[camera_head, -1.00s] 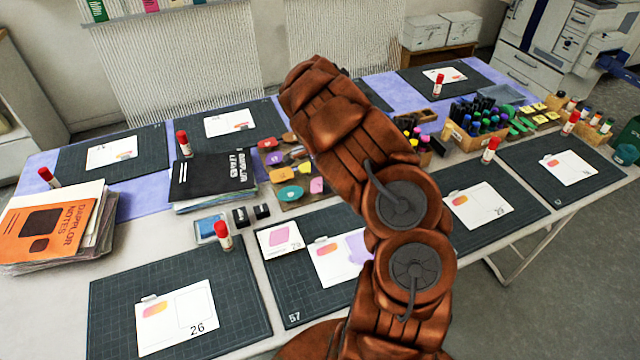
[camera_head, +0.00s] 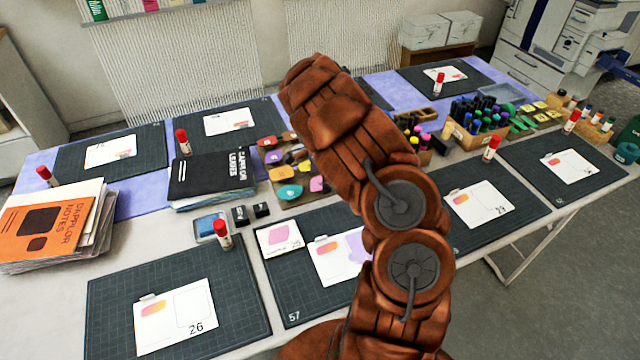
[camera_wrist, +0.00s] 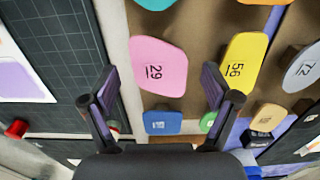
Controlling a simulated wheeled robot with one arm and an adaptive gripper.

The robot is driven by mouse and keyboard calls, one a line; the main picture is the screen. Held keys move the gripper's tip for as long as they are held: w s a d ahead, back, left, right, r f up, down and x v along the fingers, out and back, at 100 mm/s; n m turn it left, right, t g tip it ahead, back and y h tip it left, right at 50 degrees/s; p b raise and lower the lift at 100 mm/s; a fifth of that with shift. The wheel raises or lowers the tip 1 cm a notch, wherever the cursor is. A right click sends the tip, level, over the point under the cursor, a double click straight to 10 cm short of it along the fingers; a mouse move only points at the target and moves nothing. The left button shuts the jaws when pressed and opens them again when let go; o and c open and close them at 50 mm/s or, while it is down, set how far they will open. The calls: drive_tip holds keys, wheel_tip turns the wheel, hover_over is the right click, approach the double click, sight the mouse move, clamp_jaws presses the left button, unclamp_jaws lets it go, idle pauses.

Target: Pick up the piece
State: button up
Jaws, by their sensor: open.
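In the wrist view a flat pink piece (camera_wrist: 158,66) marked 29 lies on the brown board (camera_wrist: 195,85), ahead of and between the fingers of my gripper (camera_wrist: 160,82). The gripper is open and empty; I cannot tell its height above the piece. A yellow piece (camera_wrist: 241,62) marked 56 lies close by the right finger. In the head view a card (camera_head: 280,238) carries a pink shape and a number. My arm hides the gripper there.
A blue piece (camera_wrist: 162,122), a green piece (camera_wrist: 208,121), a tan piece (camera_wrist: 267,117) and a grey piece (camera_wrist: 303,68) surround it. A black book (camera_head: 212,178), glue stick (camera_head: 223,234) and dark mats (camera_head: 110,285) stand around the board in the head view.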

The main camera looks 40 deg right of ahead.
drive_tip(key=c, duration=0.8)
drive_tip(key=shift+r+p, duration=0.2)
drive_tip(key=shift+p, duration=0.1)
